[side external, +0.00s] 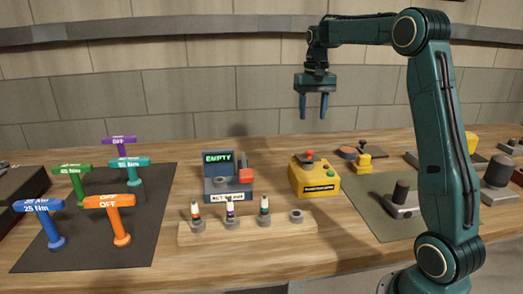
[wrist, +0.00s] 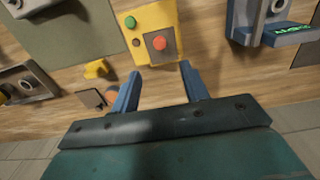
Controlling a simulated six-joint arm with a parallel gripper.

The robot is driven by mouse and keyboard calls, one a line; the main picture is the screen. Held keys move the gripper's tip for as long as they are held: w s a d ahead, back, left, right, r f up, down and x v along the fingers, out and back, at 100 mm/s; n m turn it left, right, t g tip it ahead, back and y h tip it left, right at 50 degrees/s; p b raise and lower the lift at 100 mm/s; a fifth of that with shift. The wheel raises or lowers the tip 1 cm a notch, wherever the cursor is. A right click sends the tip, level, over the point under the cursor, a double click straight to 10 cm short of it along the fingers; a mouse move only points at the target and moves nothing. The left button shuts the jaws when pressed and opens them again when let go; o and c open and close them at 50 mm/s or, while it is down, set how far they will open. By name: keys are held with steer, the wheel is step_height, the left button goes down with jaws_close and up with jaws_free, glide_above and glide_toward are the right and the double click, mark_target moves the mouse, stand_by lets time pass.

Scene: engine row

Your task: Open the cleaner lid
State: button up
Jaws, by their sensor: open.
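No part carries a readable cleaner label, so I cannot tell for certain which one has the cleaner lid. A yellow box (side external: 316,181) with a red knob and a green button stands mid-bench; the wrist view shows it (wrist: 152,18) beyond my fingertips. A blue-grey device (side external: 226,184) with a green "EMPTY" display and a red part on its right side stands left of it. The wrist view cuts it off (wrist: 240,22) at upper right. My gripper (side external: 313,112) hangs high above the bench, pointing down, open and empty; its fingers also show in the wrist view (wrist: 160,78).
A wooden rack (side external: 247,229) with several small plugs stands in front. Several T-handled tools stand on a dark mat (side external: 145,190) at left. A small yellow part (side external: 363,163) and a green mat (side external: 375,216) with metal fixtures lie at right. The air around my gripper is clear.

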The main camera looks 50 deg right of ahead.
mark_target(307, 153)
step_height(307, 153, down, 12)
steer(key=shift+r, duration=0.2)
stand_by(0.4)
steer(key=shift+c, duration=0.3)
jaws_close()
